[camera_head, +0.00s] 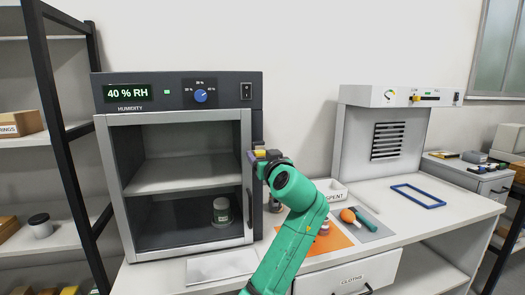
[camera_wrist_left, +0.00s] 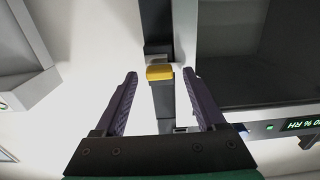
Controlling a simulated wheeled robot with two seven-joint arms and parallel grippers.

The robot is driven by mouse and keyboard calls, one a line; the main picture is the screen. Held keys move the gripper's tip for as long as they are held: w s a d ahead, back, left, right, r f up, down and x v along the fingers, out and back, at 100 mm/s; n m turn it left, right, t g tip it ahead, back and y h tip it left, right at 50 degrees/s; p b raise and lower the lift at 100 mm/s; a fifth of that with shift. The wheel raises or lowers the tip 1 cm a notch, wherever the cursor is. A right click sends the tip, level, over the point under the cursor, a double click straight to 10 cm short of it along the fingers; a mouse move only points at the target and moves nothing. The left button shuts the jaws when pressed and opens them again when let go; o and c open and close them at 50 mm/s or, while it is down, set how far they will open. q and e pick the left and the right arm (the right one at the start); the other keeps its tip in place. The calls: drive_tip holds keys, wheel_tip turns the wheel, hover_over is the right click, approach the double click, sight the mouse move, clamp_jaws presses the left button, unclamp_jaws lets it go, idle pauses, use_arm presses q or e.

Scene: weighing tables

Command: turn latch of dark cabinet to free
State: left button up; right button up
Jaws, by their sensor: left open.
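The dark cabinet (camera_head: 180,90) stands at the left of the bench, with a glass-fronted chamber and a "40 % RH" display. Its latch, with a yellow end (camera_head: 260,152), is at the right edge of the front. My left gripper (camera_head: 257,160) is at that edge, partly hidden by my green arm. In the left wrist view the gripper (camera_wrist_left: 160,77) is open, and the yellow latch end (camera_wrist_left: 160,72) shows between the fingertips, with a gap on both sides. I cannot tell how deep the latch sits between the fingers. My right gripper is not in view.
A small jar (camera_head: 221,212) stands inside the cabinet's lower level. To the right are an orange mat (camera_head: 325,243), a "SPENT" tray (camera_head: 332,190), a blue frame (camera_head: 418,196) and a white vented unit (camera_head: 362,130). A dark-framed shelf rack (camera_head: 58,100) stands close at the left.

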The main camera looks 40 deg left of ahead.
use_arm(q)
drive_tip(key=shift+w+a, duration=0.1)
drive_tip(key=shift+w, duration=0.05)
clamp_jaws()
